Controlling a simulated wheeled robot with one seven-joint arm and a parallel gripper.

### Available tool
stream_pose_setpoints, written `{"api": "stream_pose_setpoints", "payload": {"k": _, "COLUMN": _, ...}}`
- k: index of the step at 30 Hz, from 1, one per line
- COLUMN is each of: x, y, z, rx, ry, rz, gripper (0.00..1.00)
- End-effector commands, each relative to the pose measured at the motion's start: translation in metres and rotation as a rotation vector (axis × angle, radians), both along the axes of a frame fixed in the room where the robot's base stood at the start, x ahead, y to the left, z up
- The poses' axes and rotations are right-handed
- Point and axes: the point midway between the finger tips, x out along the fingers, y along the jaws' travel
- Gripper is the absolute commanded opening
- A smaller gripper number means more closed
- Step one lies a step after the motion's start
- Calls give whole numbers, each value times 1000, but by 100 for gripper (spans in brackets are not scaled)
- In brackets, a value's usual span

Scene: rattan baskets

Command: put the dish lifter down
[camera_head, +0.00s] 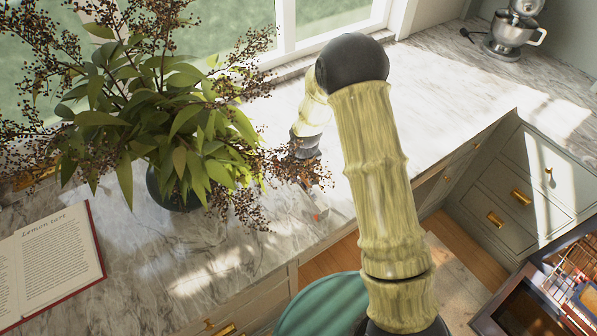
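My arm reaches over the marble countertop (190,262) and bends down at a dark elbow joint. My gripper (306,153) is at its far end, just right of the leafy plant, low over the counter. Dark berry sprigs and its small size hide the fingers, so I cannot tell whether it is open or shut. I cannot make out the dish lifter. A tiny red spot shows below the gripper, but I cannot tell what it is.
A large plant in a dark round vase (172,192) stands left of my gripper. An open recipe book (48,262) lies at lower left. A stand mixer (513,32) stands at the far back right. The sunlit counter behind my arm is clear.

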Motion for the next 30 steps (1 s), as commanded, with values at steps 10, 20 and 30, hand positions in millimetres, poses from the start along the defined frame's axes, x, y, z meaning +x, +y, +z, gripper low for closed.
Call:
{"api": "stream_pose_setpoints", "payload": {"k": 10, "x": 0, "y": 0, "z": -3, "rx": 0, "ry": 0, "rz": 0, "gripper": 27}}
{"api": "stream_pose_setpoints", "payload": {"k": 20, "x": 0, "y": 0, "z": -2, "rx": 0, "ry": 0, "rz": 0, "gripper": 43}}
{"api": "stream_pose_setpoints", "payload": {"k": 30, "x": -1, "y": -1, "z": 19, "rx": 1, "ry": -4, "rz": 0, "gripper": 43}}
